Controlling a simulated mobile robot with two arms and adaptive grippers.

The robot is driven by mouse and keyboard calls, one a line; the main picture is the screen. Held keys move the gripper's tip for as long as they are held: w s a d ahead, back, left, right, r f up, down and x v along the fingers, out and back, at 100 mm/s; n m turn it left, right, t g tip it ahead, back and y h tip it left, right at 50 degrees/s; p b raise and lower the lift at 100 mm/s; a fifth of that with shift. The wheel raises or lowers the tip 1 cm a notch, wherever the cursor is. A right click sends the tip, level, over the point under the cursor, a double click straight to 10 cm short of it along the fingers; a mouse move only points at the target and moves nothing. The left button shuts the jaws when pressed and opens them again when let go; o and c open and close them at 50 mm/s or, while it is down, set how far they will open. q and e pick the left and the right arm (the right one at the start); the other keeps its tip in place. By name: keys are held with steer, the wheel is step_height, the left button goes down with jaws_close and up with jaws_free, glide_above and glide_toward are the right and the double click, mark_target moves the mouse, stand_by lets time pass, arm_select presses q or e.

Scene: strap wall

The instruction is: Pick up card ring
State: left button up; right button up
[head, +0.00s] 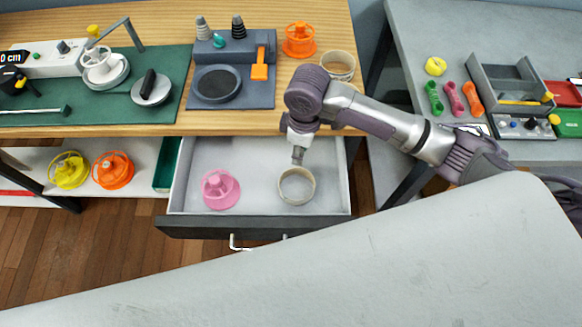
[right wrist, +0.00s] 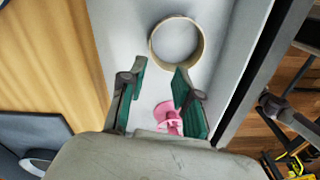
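A beige card ring (head: 297,202) lies flat in the open drawer, in its right half. It also shows near the top of the right wrist view (right wrist: 201,46). My right gripper (head: 298,159) points down over the drawer, just behind the ring in the head view. In the right wrist view its two green-padded fingers (right wrist: 160,73) are apart with nothing held, and the ring lies beyond the fingertips, apart from them. Another beige ring (head: 338,74) stands on the wooden table behind my right arm. My left gripper is not in view.
A pink spool (head: 220,190) lies in the drawer (head: 255,232), left of the ring. The wooden table edge (head: 230,129) is just behind the drawer. An orange spool (head: 299,40) stands on the table. Drawer floor between ring and pink spool is clear.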

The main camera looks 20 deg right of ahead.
steer(key=w+d, duration=0.1)
steer(key=w, duration=0.1)
glide_above(301, 170)
step_height(301, 170, down, 7)
steer(key=shift+d+f, duration=0.1)
steer(key=shift+f, duration=0.95)
step_height(301, 170, down, 4)
steer(key=shift+r+p, duration=0.25)
steer(key=shift+p, duration=0.1)
steer(key=shift+w+f, duration=0.1)
steer(key=shift+f, duration=0.1)
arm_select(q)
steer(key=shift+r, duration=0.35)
arm_select(e)
jaws_close()
